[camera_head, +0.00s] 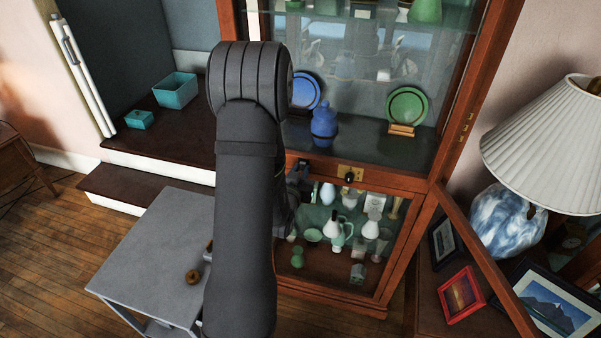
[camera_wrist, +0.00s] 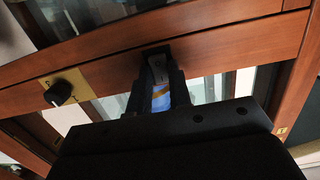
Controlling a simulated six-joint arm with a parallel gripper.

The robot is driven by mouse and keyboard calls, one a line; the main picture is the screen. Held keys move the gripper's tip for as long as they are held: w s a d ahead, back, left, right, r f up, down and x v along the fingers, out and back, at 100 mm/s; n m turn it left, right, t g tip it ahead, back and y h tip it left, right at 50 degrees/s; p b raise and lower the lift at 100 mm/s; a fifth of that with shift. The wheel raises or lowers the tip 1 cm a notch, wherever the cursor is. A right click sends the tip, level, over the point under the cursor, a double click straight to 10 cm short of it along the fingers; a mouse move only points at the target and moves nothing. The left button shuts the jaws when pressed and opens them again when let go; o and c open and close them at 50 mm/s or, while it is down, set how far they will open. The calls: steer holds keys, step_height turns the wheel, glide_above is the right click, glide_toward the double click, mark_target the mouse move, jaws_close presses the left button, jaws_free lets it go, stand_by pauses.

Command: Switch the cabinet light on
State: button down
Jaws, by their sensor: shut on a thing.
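The wooden curio cabinet (camera_head: 405,182) has a glazed upper part and a glazed lower part with a wooden rail between. A black knob on a brass plate (camera_head: 350,174) sits on the rail; it also shows at left in the wrist view (camera_wrist: 60,92). My gripper (camera_head: 301,172) is at the rail, left of the knob in the head view and apart from it. In the wrist view my gripper (camera_wrist: 158,78) is shut on a small dark part (camera_wrist: 156,52) at the rail. The fingers hide most of that part. I cannot tell whether the cabinet light is on.
Vases and small glassware stand behind the lower glass. A blue jar (camera_head: 324,124) and a green plate (camera_head: 407,106) stand above. A wooden frame (camera_head: 482,262) slants out at right, near a lamp (camera_head: 545,145) and picture frames. A grey table (camera_head: 150,250) stands left.

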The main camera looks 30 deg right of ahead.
steer(key=shift+r+g+y, duration=0.2)
steer(key=shift+g+y, duration=0.2)
steer(key=c, duration=1.3)
jaws_free()
steer(key=v, duration=1.7)
steer(key=shift+s+a, duration=0.15)
steer(key=shift+s, duration=0.05)
